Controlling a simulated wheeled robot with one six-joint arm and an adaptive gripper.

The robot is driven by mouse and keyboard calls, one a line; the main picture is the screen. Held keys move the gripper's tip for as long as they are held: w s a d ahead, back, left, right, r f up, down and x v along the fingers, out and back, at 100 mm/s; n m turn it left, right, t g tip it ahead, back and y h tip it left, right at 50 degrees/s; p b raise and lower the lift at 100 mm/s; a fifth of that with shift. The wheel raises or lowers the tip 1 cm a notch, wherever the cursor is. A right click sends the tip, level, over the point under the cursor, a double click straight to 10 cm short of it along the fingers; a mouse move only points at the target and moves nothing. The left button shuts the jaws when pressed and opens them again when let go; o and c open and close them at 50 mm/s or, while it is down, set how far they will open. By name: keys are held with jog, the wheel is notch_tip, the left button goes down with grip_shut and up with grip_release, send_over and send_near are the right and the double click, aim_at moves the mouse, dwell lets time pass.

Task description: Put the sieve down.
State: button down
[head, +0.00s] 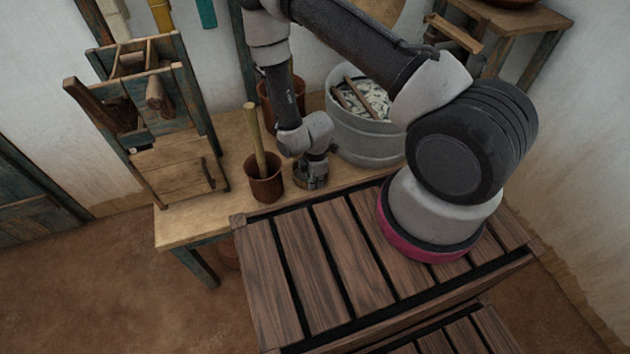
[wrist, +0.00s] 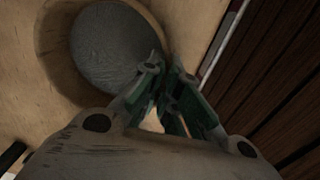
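The sieve (wrist: 115,47), a round light-wood hoop with a grey mesh, fills the upper left of the wrist view. My gripper (wrist: 166,75) has its green-padded fingers drawn close together at the hoop's near right rim, and they look shut on it. The fingertips hide that part of the rim. I cannot tell whether the hoop touches the surface under it. In the head view my gripper (head: 311,180) is low over the light wooden table (head: 200,222), near its front edge. I cannot make out the sieve there.
A brown pot with a pestle (head: 265,187) stands close left of my gripper. A metal tub (head: 375,150) with pale contents and sticks stands to the right. A wooden frame (head: 175,165) stands at the table's left. A slatted dark wooden surface (head: 320,270) lies in front.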

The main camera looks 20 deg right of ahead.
jog(key=c, duration=1.6)
grip_release()
jog(key=shift+c, duration=0.2)
jog(key=shift+r, duration=0.1)
jog(key=d+r+m+t, duration=0.1)
jog(key=d+r+m, duration=0.15)
jog(key=r, duration=1.15)
jog(key=w+d+r+m, duration=0.15)
jog(key=r+m, duration=0.25)
jog(key=r, duration=1)
jog(key=d+r+m+t, duration=0.1)
jog(key=d+r+m, duration=0.2)
jog(key=r, duration=1.1)
jog(key=s+d+r+m+t, duration=0.1)
jog(key=s+d+r+m, duration=0.3)
jog(key=s+r, duration=0.4)
jog(key=s+d+r+m+t, duration=0.1)
jog(key=s+d+r+m, duration=0.2)
jog(key=s+r, duration=0.4)
jog(key=s+m, duration=0.1)
jog(key=s, duration=0.1)
jog(key=shift+s+d+r, duration=0.4)
